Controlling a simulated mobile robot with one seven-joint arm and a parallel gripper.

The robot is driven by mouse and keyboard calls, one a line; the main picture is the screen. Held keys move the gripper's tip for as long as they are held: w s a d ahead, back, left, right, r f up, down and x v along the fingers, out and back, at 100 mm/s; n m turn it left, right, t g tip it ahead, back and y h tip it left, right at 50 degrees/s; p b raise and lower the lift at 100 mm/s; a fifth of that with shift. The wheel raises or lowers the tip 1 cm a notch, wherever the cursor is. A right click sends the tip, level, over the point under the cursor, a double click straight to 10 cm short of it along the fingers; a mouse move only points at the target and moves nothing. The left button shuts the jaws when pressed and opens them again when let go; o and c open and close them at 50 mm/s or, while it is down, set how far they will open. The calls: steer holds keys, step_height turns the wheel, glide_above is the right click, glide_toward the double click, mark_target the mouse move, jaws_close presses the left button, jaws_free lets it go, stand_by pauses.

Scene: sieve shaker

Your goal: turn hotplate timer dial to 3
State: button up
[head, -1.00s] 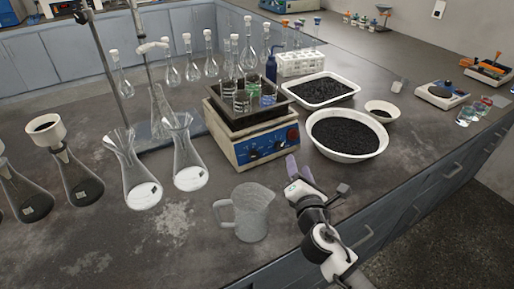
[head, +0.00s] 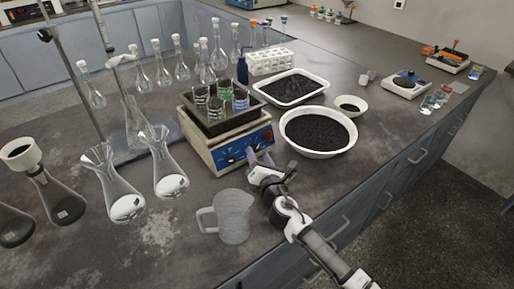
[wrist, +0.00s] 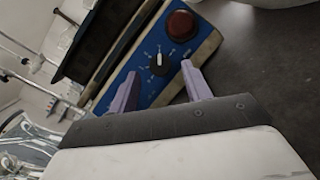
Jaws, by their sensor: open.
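The hotplate (head: 222,140) is a cream box with a blue front panel and a dark square tray on top holding several small beakers. In the wrist view the blue panel (wrist: 138,88) shows a black dial (wrist: 159,60) with a white pointer and marks around it. The marks are too small to read. My gripper (wrist: 158,82) is open, its two purple fingers on either side below the dial and apart from it. In the head view my gripper (head: 259,160) is at the front panel and hides part of it. The second dial is not clear in the wrist view.
A red knob (wrist: 181,26) sits beside the dial. A glass jug (head: 234,216) stands in front of the hotplate, left of my arm. A white bowl of black grains (head: 318,151) is close on the right. Glass flasks (head: 168,178) stand to the left.

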mark_target(255, 148)
steer(key=shift+x, duration=1.15)
steer(key=shift+c, duration=0.2)
steer(key=c, duration=0.9)
steer(key=shift+f, duration=0.15)
steer(key=shift+c, duration=0.2)
steer(key=shift+n+b, duration=0.5)
steer(key=shift+b, duration=0.35)
steer(key=o, duration=1)
